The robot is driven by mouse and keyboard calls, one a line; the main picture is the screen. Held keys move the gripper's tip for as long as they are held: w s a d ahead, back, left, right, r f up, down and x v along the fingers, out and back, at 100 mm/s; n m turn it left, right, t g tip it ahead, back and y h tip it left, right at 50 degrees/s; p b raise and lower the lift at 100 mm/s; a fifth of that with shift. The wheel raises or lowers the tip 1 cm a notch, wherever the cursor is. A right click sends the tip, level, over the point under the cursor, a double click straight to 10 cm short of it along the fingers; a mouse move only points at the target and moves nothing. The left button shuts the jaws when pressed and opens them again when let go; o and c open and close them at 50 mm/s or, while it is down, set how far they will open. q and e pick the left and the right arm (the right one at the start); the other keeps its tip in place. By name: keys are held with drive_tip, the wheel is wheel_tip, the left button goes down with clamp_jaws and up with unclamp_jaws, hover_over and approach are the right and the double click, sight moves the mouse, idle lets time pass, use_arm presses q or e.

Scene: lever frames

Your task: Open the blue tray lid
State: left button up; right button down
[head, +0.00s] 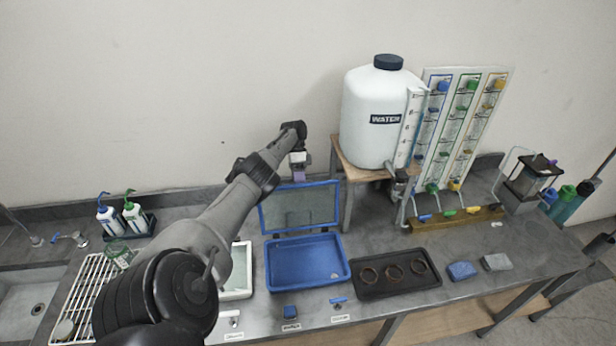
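The blue tray (318,272) sits on the grey bench and looks empty. Its lid (299,207), a clear panel in a blue frame, stands raised and close to upright along the tray's back edge. My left arm reaches in from the lower left, over the white tray and past the left side of the blue tray. My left gripper (299,173) points down at the lid's top edge. It is small here, so I cannot tell whether its fingers are apart or whether they touch the lid. I cannot make out my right gripper.
A black tray (372,288) with brown rings lies right of the blue tray. A white water tank (380,118) on a wooden stand (350,170) rises close behind, right of the lid. A white tray (240,262) is left, partly hidden by my arm. Wash bottles (134,215) stand further left.

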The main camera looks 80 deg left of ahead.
use_arm(q)
drive_tip(key=r+p, duration=0.2)
drive_tip(key=w+d+r+p, duration=0.1)
drive_tip(key=r, duration=0.1)
drive_tip(key=r+p, duration=0.1)
drive_tip(key=p, duration=0.1)
drive_tip(key=shift+w+d+r+p, duration=0.15)
drive_tip(key=shift+d+r+p, duration=0.15)
drive_tip(key=shift+r+p, duration=0.1)
drive_tip(key=w+d+r+p, duration=0.2)
drive_tip(key=w+d+r, duration=0.3)
drive_tip(key=w+d, duration=0.1)
drive_tip(key=shift+d, duration=0.75)
drive_tip(key=shift+f, duration=0.1)
